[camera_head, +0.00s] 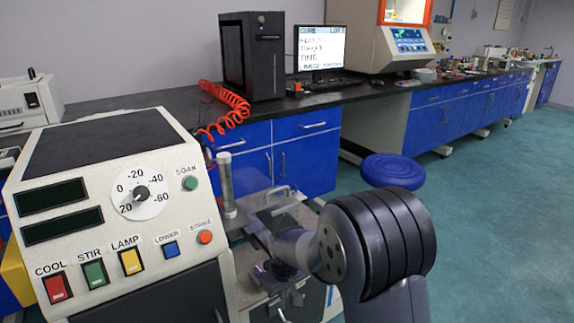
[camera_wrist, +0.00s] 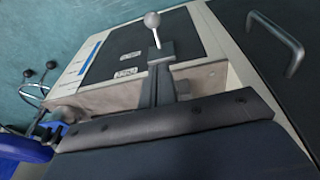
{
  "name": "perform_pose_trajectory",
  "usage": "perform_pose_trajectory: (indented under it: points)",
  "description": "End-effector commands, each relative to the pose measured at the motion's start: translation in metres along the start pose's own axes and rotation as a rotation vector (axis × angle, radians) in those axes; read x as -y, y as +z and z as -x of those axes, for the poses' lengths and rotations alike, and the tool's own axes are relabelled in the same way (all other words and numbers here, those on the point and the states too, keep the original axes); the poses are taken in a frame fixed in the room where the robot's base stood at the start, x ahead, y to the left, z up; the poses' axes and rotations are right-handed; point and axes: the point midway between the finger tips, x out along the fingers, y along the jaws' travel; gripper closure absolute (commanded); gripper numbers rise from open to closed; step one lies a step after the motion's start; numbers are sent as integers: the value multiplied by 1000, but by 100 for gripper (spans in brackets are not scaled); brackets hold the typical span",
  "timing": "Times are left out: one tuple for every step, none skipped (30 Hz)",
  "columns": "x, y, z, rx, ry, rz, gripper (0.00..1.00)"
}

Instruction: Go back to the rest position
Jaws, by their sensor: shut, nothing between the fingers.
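My arm is in the lower right middle of the head view, with its dark ribbed joint in front of the bench machine. Its end reaches left toward the small clear-and-metal parts beside the control panel. My gripper (camera_wrist: 163,75) shows in the wrist view as narrow dark fingers close together, with nothing seen between them. In the head view the fingers are too small and cluttered to make out. Behind them in the wrist view is a pale machine top with a dark panel (camera_wrist: 110,60) and a white ball-ended lever (camera_wrist: 152,20).
The control panel (camera_head: 115,215) with a dial and coloured buttons stands close at left. A blue stool (camera_head: 392,170) is behind my arm. A bench with a black computer tower (camera_head: 252,57), monitor (camera_head: 322,48) and blue cabinets (camera_head: 305,150) runs behind. The green floor (camera_head: 500,220) at right is clear.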

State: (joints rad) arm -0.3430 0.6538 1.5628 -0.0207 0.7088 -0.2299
Motion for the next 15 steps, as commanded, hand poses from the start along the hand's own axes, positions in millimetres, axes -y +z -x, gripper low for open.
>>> perform_pose_trajectory:
  points:
    - [0,-2,15,-4,1,0,100]
    - [0,-2,20,-3,1,0,100]
    - [0,-1,27,-2,0,0,100]
    - [0,-1,32,-3,0,0,100]
    - [0,-1,36,-3,1,0,100]
    - [0,-1,41,-3,0,0,100]
    - [0,-1,44,-2,0,0,100]
    - [0,-1,47,-2,0,0,100]
    - [0,0,51,-2,0,0,100]
    - [0,0,53,-2,0,0,100]
    - [0,0,55,-1,0,0,100]
    - [0,0,56,-1,0,0,100]
    - [0,0,57,-1,0,0,100]
    - [0,0,58,-1,0,0,100]
    - [0,0,58,-1,0,0,100]
